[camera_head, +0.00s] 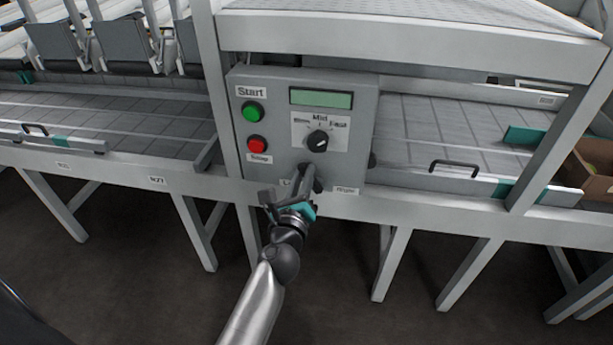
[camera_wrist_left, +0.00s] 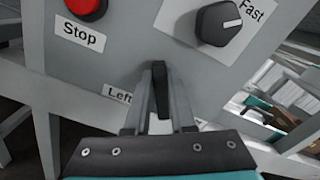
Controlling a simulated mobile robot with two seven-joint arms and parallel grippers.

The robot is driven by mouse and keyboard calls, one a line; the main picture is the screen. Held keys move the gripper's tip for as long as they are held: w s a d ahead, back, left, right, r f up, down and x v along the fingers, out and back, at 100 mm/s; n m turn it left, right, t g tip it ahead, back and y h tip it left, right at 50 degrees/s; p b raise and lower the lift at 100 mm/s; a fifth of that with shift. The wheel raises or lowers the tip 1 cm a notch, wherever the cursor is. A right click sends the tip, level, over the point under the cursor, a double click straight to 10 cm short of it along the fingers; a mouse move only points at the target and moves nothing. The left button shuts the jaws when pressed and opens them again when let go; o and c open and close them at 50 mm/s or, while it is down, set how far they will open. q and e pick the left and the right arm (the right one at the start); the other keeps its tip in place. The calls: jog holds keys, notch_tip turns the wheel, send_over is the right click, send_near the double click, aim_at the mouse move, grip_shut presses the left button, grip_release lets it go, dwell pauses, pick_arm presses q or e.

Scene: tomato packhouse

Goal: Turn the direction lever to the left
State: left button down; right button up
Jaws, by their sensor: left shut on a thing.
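The direction lever (camera_wrist_left: 160,82) is a dark, narrow handle low on the grey control box (camera_head: 276,112). In the wrist view it stands nearly upright in the picture, between a "Left" label (camera_wrist_left: 117,95) and a mostly hidden label on its other side. My left gripper (camera_head: 308,180) reaches up to the lower part of the box, and its fingers are shut on the lever, one finger on each side. In the head view the gripper hides most of the lever and part of the left label. My right gripper is not in view.
Above the lever are a speed knob (camera_head: 318,141), a green start button (camera_head: 252,111), a red stop button (camera_head: 257,144) and a small display (camera_head: 321,98). Conveyor belts (camera_head: 440,135) run on both sides of the box. A cardboard box (camera_head: 592,168) stands at the far right.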

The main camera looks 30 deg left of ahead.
pick_arm(q)
jog(key=shift+a+f, duration=0.1)
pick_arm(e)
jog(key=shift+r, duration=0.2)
pick_arm(q)
jog(key=c, duration=0.8)
grip_release()
jog(key=shift+o, duration=0.2)
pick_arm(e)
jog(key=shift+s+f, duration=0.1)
